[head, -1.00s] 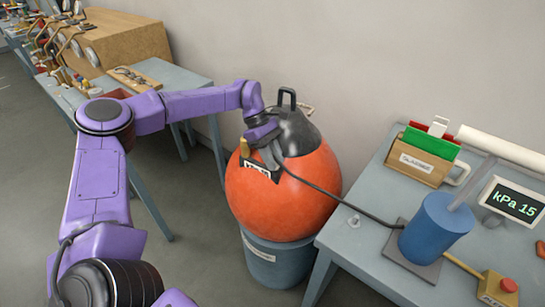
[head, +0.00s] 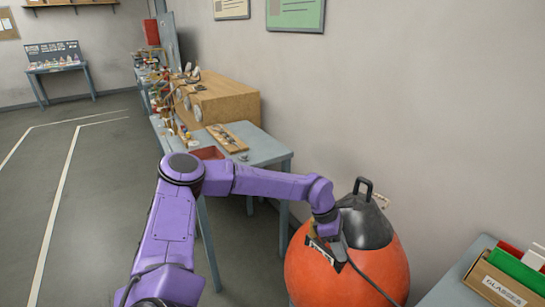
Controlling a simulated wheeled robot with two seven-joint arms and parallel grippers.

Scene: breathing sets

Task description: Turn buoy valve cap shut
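The orange buoy (head: 375,275) with a black top (head: 366,228) and a black loop handle stands at the lower right. My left gripper (head: 328,247) reaches down to the upper left side of the buoy, beside a dark label. A dark hose (head: 368,280) runs from beside the gripper down across the buoy and out of the picture. A small yellowish piece (head: 312,229) shows behind the gripper; I cannot tell whether it is the valve cap. The fingertips are mostly hidden, so I cannot tell whether they are open or shut. My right gripper is not in view.
A grey table (head: 262,151) with a red tray (head: 207,153), a tool board (head: 227,138) and a wooden cabinet (head: 222,102) stands behind my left arm. At the lower right, a table holds a box marked glasses (head: 497,284). The wall is close behind the buoy; the floor at left is clear.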

